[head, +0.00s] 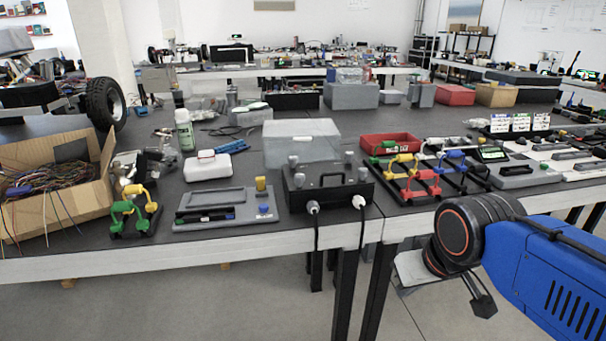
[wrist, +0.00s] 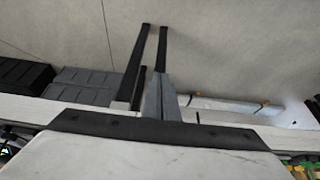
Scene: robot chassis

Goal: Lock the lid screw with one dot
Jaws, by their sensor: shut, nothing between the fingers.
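The black box (head: 327,185) with a handle on its lid stands near the front edge of the table. Grey knob-like screws (head: 294,160) sit at its lid corners. Dot marks are too small to read, so I cannot tell which screw has one dot or whether it is locked. My gripper (wrist: 161,80) shows in the wrist view as two grey fingers close together, shut and empty. In the head view my arm's end is at the lower right, in front of the table edge and apart from the box. The box is not recognisable in the wrist view.
Two cables with white plugs (head: 359,202) hang from the box front. A grey tray (head: 215,218) lies left of it. A clear container (head: 300,143) stands behind. A rack with red and yellow clamps (head: 408,180) is at its right.

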